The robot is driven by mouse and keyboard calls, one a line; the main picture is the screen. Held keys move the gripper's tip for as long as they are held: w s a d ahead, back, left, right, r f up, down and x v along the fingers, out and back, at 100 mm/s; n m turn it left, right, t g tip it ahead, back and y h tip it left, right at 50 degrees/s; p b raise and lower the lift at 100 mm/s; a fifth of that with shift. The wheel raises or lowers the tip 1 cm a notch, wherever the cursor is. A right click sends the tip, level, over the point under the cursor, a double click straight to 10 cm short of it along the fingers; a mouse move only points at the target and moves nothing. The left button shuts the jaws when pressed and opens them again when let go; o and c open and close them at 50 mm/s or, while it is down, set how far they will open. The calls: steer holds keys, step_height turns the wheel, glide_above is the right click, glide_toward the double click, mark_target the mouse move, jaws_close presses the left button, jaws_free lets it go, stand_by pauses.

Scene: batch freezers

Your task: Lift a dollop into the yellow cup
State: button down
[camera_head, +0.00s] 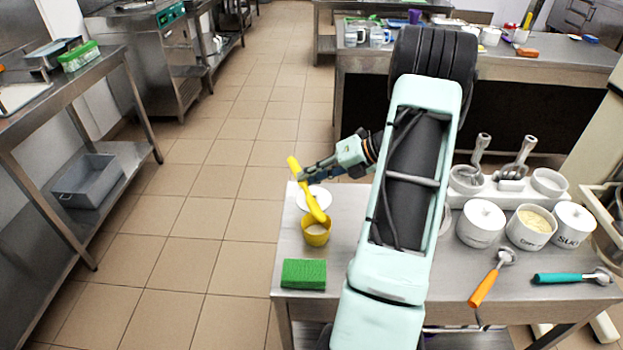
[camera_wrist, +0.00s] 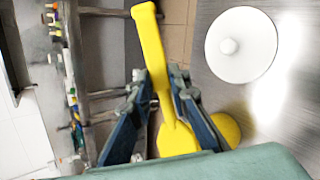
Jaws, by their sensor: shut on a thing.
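My gripper (camera_head: 303,176) is shut on the yellow spatula-like tool (camera_head: 294,165), holding it tilted at the left edge of the table. The tool's wide end reaches down to the rim of the yellow cup (camera_head: 317,239); I cannot tell whether it touches. Something pale shows inside the cup. In the wrist view the tool (camera_wrist: 152,50) runs between the fingers (camera_wrist: 150,100), its wide end low in the picture. The yellow cup (camera_wrist: 232,124) shows beside it, partly hidden by a finger. Whether a dollop sits on the tool is unclear.
A white round lid with a knob (camera_wrist: 240,45) lies beside the cup. A green sponge (camera_head: 304,274) lies in front. White tubs (camera_head: 481,224), an orange-handled scoop (camera_head: 484,287) and a teal-handled scoop (camera_head: 570,278) are right of my arm. Floor is free at left.

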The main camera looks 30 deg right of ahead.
steer(key=h+b, duration=0.1)
steer(key=a+n+h+b, duration=0.1)
steer(key=h, duration=0.1)
steer(key=shift+w+r+g, duration=0.1)
steer(key=shift+r+g, duration=0.25)
steer(key=shift+g, duration=0.05)
steer(key=shift+a+r+h, duration=0.2)
steer(key=shift+r+h, duration=0.05)
steer(key=shift+h, duration=0.25)
steer(key=h+p, duration=0.1)
steer(key=a+n+h+p, duration=0.1)
steer(key=h+p, duration=0.1)
steer(key=g+h+p, duration=0.1)
steer(key=shift+w+a+r+n+h, duration=0.1)
steer(key=shift+a+r+n+h, duration=0.2)
steer(key=shift+n+h, duration=0.1)
steer(key=shift+d+r+p, duration=0.1)
steer(key=shift+r+p, duration=0.95)
steer(key=shift+p, duration=0.2)
